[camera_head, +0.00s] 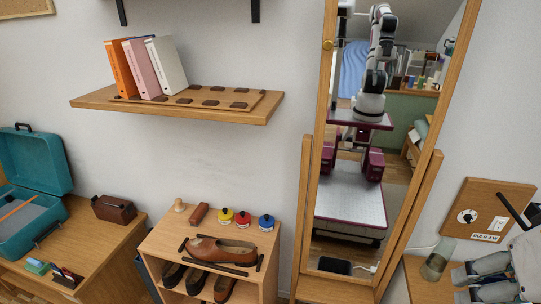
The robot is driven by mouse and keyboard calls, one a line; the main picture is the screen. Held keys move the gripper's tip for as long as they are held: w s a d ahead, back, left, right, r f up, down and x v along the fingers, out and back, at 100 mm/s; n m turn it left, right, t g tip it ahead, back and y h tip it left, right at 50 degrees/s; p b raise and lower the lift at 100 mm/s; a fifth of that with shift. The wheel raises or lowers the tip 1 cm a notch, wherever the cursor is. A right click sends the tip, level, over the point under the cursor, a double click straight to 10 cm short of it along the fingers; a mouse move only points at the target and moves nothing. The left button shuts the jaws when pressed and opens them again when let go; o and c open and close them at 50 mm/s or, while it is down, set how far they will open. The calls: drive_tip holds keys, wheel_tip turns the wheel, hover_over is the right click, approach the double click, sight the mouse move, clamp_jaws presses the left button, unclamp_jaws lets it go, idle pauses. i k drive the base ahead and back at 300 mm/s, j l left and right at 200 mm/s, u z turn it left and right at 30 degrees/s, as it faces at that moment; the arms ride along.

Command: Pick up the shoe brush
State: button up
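A reddish-brown block that looks like the shoe brush (199,214) lies on top of the small wooden shoe rack (160,244), near its back edge. It sits between a pale wooden peg-like piece (180,205) and the polish tins. My gripper (464,284) is at the lower right edge of the head view, far to the right of the brush. Its two grey fingers point left and appear apart, with nothing seen between them. Part of the gripper and arm is cut off by the frame.
Several coloured tins (243,219) and a brown shoe (222,251) share the rack top; darker shoes are below. A tall mirror (350,190) stands between rack and gripper. A shelf (250,117) with books hangs above. A teal case (35,165) is left; a glass (437,262) is right.

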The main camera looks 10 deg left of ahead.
sight(196, 218)
drive_tip(key=i+j+u, duration=0.15)
drive_tip(key=j+u, duration=0.15)
drive_tip(key=j, duration=0.25)
drive_tip(key=i+j+u, duration=0.25)
drive_tip(key=j, duration=0.25)
drive_tip(key=i+j+u, duration=0.3)
drive_tip(key=j, duration=0.15)
drive_tip(key=i+j+u, duration=0.25)
drive_tip(key=j, duration=0.15)
drive_tip(key=k+j, duration=0.05)
